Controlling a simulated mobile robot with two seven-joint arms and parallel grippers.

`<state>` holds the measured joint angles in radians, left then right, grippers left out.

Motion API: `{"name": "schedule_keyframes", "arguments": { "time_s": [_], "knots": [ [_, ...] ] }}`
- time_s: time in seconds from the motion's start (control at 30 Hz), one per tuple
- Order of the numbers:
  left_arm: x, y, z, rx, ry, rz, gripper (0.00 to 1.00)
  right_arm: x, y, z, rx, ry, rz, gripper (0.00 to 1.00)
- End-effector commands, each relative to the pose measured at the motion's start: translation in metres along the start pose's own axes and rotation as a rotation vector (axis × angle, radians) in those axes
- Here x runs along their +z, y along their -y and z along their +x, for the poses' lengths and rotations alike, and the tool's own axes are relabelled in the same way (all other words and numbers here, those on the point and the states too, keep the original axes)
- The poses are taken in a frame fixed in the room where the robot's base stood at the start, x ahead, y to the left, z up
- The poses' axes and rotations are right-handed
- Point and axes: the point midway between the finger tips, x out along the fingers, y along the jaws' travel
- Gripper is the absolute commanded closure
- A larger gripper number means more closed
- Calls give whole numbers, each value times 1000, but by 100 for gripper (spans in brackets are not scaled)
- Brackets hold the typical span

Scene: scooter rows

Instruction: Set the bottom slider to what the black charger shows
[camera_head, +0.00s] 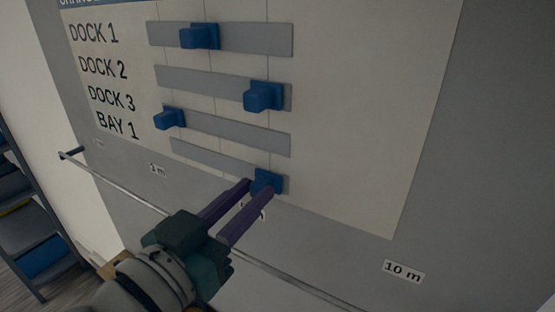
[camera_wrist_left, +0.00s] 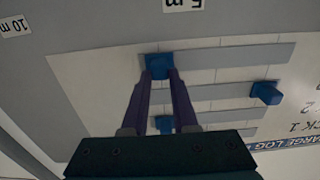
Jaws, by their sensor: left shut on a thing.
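A wall board (camera_head: 350,120) has several slider tracks, labelled DOCK 1, DOCK 2, DOCK 3 and BAY 1 from top to bottom. The bottom slider's blue knob (camera_head: 266,181) is near the right end of the BAY 1 track (camera_head: 205,161). My left gripper (camera_head: 259,189) is shut on this knob, with its purple fingers at either side. In the left wrist view the knob (camera_wrist_left: 159,66) sits between the fingertips. The black charger is not in view. My right gripper is not in view.
The DOCK 1 knob (camera_head: 200,36) is left of its track's middle, the DOCK 2 knob (camera_head: 263,96) near the right end, and the DOCK 3 knob (camera_head: 169,118) at the left end. A thin rail (camera_head: 290,276) runs below the board. A shelf (camera_head: 28,228) stands at far left.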

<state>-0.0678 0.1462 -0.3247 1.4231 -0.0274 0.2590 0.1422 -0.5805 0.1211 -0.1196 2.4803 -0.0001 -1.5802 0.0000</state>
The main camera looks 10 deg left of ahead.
Motion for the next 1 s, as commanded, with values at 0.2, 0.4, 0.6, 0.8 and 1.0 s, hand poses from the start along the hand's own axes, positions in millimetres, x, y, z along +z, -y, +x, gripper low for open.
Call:
{"name": "schedule_keyframes", "arguments": {
  "time_s": [0.2,0.4,0.6,0.8,1.0],
  "knots": [
    [-1,-6,0,10,-3,-1,100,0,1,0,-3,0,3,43],
    [-1,-6,0,11,-4,-1,60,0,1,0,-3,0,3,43],
    [-1,-4,0,8,-3,-1,43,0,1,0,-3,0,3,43],
    [0,-4,0,6,-2,-1,43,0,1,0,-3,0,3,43],
    [2,-3,-18,6,0,0,43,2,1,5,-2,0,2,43]
  ]
}}
